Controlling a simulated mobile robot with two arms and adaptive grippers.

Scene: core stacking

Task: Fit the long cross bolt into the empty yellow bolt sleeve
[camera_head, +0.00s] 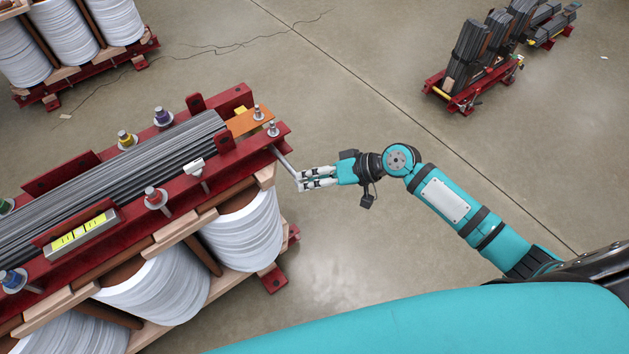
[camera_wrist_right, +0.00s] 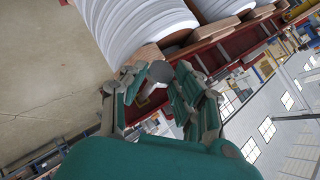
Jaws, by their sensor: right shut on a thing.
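My right gripper (camera_head: 303,181) is shut on the long cross bolt (camera_head: 285,161), a thin grey rod, just off the near right end of the red clamp frame (camera_head: 283,130). The rod slants up and left from the fingertips to the frame's end. I cannot tell whether its tip touches or enters anything. In the right wrist view a round grey end (camera_wrist_right: 160,72) of the bolt shows between the fingers. My left gripper is not in view.
Grey core sheets (camera_head: 120,165) lie between the red beams, above white coils (camera_head: 245,235). An orange plate (camera_head: 248,121) and two silver bolts stand near the frame's right end. Another coil unit (camera_head: 60,40) and a red sheet rack (camera_head: 470,98) stand farther back.

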